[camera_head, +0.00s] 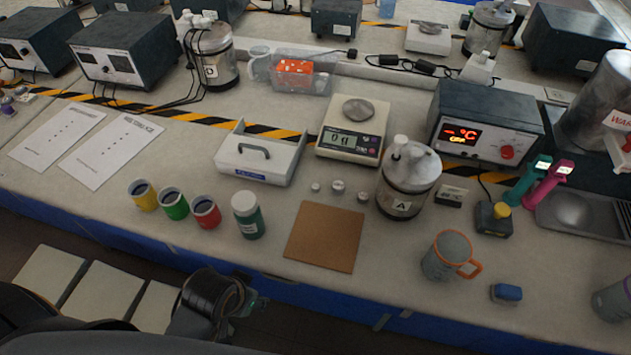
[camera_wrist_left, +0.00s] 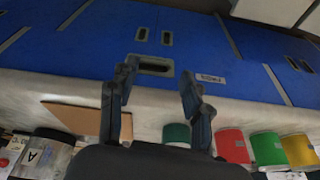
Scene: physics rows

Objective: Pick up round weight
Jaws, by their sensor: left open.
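Several small silvery round weights stand on the bench in the head view, between the scale and the brown mat: a left one (camera_head: 315,187), a middle one (camera_head: 338,186) and a right one (camera_head: 363,197). They stand apart from each other. My left gripper (camera_head: 252,302) is low in front of the bench's front edge, well away from the weights. In the left wrist view my left gripper (camera_wrist_left: 158,85) is open with nothing between its fingers, facing the blue bench front. The weights cannot be made out there. My right gripper is not in view.
The brown mat (camera_head: 325,236) lies nearest the weights. A scale (camera_head: 353,130) stands behind them and a glass vessel (camera_head: 408,182) to their right. A green bottle (camera_head: 248,215) and coloured cups (camera_head: 174,203) stand left of the mat. A grey mug (camera_head: 446,256) stands right.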

